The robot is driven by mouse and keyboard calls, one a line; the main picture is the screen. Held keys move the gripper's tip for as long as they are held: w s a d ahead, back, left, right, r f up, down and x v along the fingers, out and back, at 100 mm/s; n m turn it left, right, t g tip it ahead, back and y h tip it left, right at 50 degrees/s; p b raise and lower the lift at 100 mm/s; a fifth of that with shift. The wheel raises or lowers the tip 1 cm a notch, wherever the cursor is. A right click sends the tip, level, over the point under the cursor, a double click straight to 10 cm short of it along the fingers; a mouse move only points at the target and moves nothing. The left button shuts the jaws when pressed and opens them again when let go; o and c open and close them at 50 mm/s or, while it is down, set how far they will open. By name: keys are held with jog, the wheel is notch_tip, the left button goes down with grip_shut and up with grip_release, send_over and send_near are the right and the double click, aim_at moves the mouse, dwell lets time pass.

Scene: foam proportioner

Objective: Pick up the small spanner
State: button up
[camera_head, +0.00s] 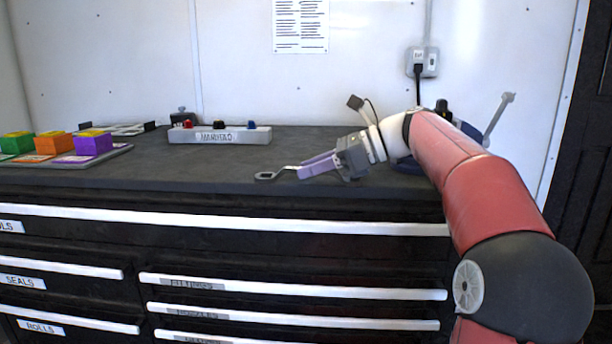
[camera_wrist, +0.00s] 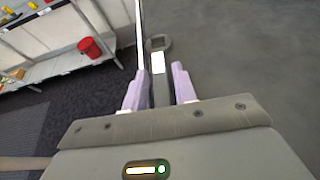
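The small spanner (camera_head: 266,176) is grey and lies near the front edge of the dark worktop, its ring-like end pointing left. In the wrist view, the spanner (camera_wrist: 159,44) runs lengthwise between my two purple fingers, with its lower handle hidden toward the palm. My gripper (camera_head: 302,169) reaches in low from the right, with its fingers over the handle. In the wrist view, the gripper (camera_wrist: 160,70) has its fingers apart, one on each side of the handle, with narrow gaps showing.
A manifold block (camera_head: 219,135) with coloured knobs stands at the back. Green, orange and purple blocks sit on a mat (camera_head: 60,161) at the left. A grey lever-like thing (camera_head: 496,122) stands at the right. Drawers with white handles (camera_head: 222,220) front the worktop. Its middle is clear.

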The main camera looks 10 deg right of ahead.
grip_shut()
jog(key=shift+r, duration=0.1)
